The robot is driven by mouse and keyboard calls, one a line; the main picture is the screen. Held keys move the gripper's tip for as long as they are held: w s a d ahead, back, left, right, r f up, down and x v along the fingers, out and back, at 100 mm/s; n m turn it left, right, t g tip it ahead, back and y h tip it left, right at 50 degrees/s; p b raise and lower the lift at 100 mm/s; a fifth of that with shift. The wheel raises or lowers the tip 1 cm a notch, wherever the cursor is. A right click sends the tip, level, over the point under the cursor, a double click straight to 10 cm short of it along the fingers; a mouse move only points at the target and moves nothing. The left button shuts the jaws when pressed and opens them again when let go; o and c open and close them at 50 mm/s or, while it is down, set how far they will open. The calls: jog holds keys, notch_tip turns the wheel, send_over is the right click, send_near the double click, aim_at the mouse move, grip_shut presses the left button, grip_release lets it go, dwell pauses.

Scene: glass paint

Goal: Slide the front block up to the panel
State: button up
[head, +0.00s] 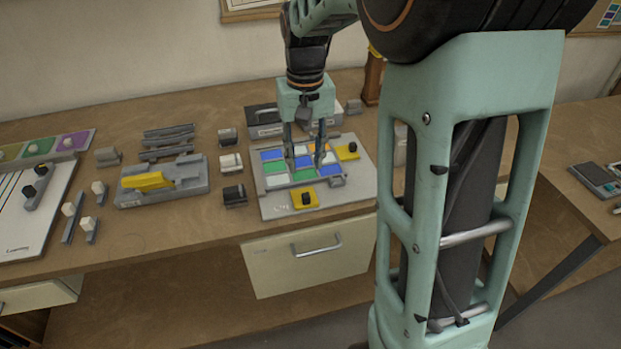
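The panel (275,168) is a grid of blue, white, green and orange tiles on a grey base board (275,208). A second yellow block (342,156) with a black knob is at the panel's right side. My gripper (305,164) points down over the panel, behind the front block. Its fingers are apart, with tiles showing between them. Whether the fingertips touch the panel is unclear.
A black block (234,196) and a white block (230,162) stand left of the board. A grey fixture with a yellow part (148,181) is further left. Grey boxes (263,120) stand behind the board. A drawer (305,262) is below the table's front edge.

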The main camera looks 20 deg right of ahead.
aim_at(306, 195)
notch_tip(306, 195, down, 11)
jog(key=shift+r, duration=0.1)
dwell(0.4)
grip_shut()
dwell(0.4)
